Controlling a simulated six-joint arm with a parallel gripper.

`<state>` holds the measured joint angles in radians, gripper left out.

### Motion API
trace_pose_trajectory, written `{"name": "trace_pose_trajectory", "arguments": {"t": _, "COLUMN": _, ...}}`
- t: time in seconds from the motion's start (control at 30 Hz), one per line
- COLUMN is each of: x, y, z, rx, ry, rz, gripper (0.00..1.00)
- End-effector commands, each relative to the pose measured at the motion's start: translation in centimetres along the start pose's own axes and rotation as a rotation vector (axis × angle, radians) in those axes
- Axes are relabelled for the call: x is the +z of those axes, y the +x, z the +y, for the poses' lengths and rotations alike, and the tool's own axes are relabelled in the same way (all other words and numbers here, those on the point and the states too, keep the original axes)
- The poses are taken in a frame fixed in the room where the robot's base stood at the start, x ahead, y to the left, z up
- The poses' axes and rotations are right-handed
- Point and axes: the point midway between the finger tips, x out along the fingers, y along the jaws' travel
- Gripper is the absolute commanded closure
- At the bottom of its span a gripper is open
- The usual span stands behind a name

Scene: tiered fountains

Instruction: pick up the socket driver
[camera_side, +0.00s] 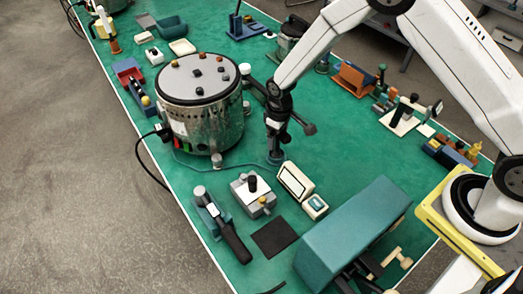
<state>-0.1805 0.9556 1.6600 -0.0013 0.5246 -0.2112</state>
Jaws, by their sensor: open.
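My gripper (277,130) is at the end of the white arm, pointing down just right of the big steel pot. It is small in this view, and its dark fingers blend with dark parts around them. A small blue-grey piece (275,157) shows directly below it; I cannot tell whether they touch. I cannot pick out the socket driver for certain. A long tool with a black handle and a blue and grey body (222,226) lies at the front left of the green table, well apart from my gripper.
A large teal box (352,232) is at the front right. A grey block with a black knob (254,193) and a black mat (274,238) lie on the green table (330,130).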

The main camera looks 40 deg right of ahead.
Motion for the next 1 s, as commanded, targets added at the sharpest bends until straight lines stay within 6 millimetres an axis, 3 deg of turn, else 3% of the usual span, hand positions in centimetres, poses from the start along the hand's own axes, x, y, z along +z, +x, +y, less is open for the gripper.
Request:
{"name": "trace_pose_trajectory", "arguments": {"t": 0.37, "x": 0.00, "y": -0.03, "z": 0.00, "rx": 0.000, "ry": 0.000, "rz": 0.000, "gripper": 0.03}}
{"name": "trace_pose_trajectory", "arguments": {"t": 0.47, "x": 0.00, "y": -0.03, "z": 0.00, "rx": 0.000, "ry": 0.000, "rz": 0.000, "gripper": 0.29}}
{"name": "trace_pose_trajectory", "arguments": {"t": 0.6, "x": 0.00, "y": -0.03, "z": 0.00, "rx": 0.000, "ry": 0.000, "rz": 0.000, "gripper": 0.73}}
{"name": "trace_pose_trajectory", "arguments": {"t": 0.7, "x": 0.01, "y": -0.03, "z": 0.00, "rx": 0.000, "ry": 0.000, "rz": 0.000, "gripper": 1.00}}
{"name": "trace_pose_trajectory", "arguments": {"t": 1.0, "x": -0.01, "y": -0.06, "z": 0.01, "rx": 0.000, "ry": 0.000, "rz": 0.000, "gripper": 1.00}}
